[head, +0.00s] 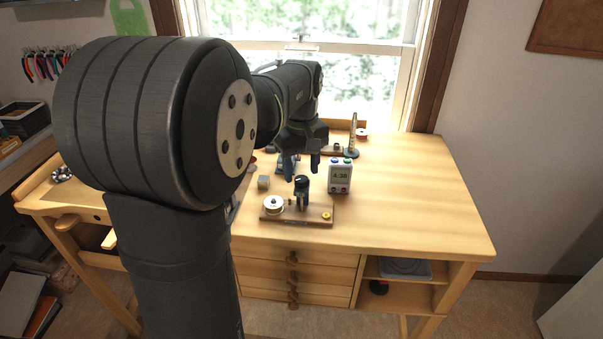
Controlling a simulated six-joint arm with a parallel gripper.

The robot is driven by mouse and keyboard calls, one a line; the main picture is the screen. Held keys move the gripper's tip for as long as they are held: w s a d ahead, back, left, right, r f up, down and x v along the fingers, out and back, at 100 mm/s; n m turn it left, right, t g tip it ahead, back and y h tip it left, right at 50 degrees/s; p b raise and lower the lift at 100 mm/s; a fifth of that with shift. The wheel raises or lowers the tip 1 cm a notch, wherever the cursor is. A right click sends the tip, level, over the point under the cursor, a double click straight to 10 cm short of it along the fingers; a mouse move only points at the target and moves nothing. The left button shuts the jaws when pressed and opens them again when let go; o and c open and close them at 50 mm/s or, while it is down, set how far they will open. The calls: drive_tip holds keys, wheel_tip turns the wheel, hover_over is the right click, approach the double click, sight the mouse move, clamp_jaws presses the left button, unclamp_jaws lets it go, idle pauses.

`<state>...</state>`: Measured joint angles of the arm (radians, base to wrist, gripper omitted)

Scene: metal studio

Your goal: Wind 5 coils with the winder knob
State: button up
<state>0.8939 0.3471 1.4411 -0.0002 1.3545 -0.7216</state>
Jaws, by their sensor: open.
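The coil winder's wooden base (300,218) lies on the bench below my arm. It carries a white spool (272,206) at its left end and an upright dark knob (302,190) near its middle. A small brass-coloured disc (326,215) sits at its right end. My gripper (302,169) is open and points down, above or behind the knob. The gap between fingertips and knob is hard to judge from this view. No coils of wire can be made out at this size.
The bench's right side (415,195) is clear.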

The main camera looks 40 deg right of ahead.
drive_tip(key=shift+f, duration=1)
drive_tip(key=c, duration=1)
drive_tip(key=shift+m, duration=0.3)
